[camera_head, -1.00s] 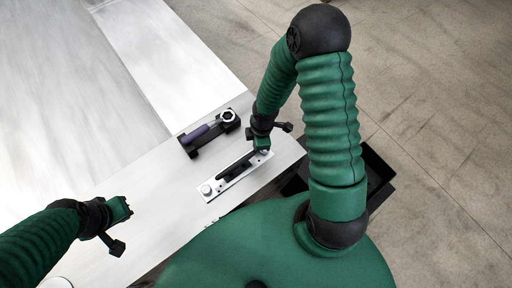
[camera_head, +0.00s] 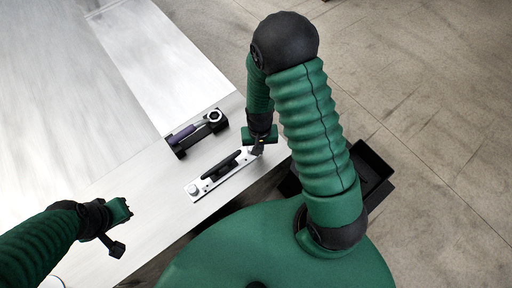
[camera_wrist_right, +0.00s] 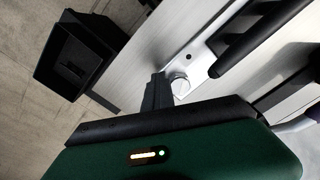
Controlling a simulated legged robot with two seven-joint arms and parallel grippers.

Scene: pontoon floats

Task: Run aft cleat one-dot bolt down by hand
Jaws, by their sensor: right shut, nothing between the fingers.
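The cleat is a bright metal plate (camera_head: 205,186) with a black bar (camera_head: 222,165) along it, on the pale deck. One round bolt head (camera_head: 193,189) shows at its left end. In the right wrist view another pale bolt head (camera_wrist_right: 181,86) sits at the plate's other end. My right gripper (camera_head: 257,150) is over that end. Its dark shut fingers (camera_wrist_right: 157,92) are right beside the bolt head, with nothing between them; contact is unclear. No dot marks are readable.
A black holder (camera_head: 181,151) with a purple-handled ring-ended tool (camera_head: 188,132) lies behind the cleat. A black open bin (camera_wrist_right: 72,56) stands beyond the deck edge. The deck between my left gripper and the cleat is clear.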

